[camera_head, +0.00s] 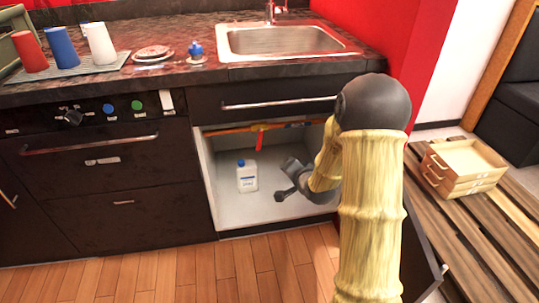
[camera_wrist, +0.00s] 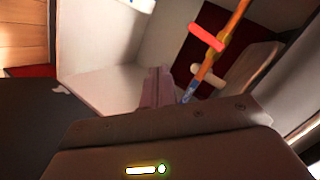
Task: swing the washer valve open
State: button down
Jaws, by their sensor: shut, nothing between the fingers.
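An orange pipe (camera_head: 228,129) runs across the upper back of the open cabinet under the sink. A red valve lever (camera_head: 260,138) hangs down from it, crosswise to the pipe. In the wrist view the red lever (camera_wrist: 206,37) crosses the pipe (camera_wrist: 222,46), and a beige lever (camera_wrist: 208,75) sits further along, near a blue pipe section (camera_wrist: 188,91). I cannot tell which lever is the washer's. My gripper (camera_head: 289,178) is inside the cabinet, below and right of the red lever. Its fingers (camera_wrist: 158,82) are shut and empty, apart from both levers.
A white bottle with a blue cap (camera_head: 247,177) stands on the cabinet floor, left of my gripper. The drawer front with its handle (camera_head: 280,103) is above the opening. My arm covers the cabinet's right side. A wooden drawer box (camera_head: 464,168) is outside at right.

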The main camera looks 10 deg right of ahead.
aim_at(259, 140)
jog(key=w+d+f+m+t+y+b, duration=0.2)
jog(key=w+f+m+t, duration=0.1)
jog(key=m, duration=0.4)
jog(key=w+t, duration=0.1)
jog(key=t, duration=0.1)
jog(key=shift+w+d+f+t+y, duration=0.15)
jog(key=shift+w+f+t+y, duration=0.1)
jog(key=shift+t+y, duration=0.15)
jog(key=w+a+b, duration=0.5)
jog(key=w+a, duration=0.1)
jog(key=w, duration=0.3)
jog(key=shift+w+a+r+b, duration=0.2)
jog(key=shift+w+r+b, duration=0.15)
jog(key=shift+r, duration=0.1)
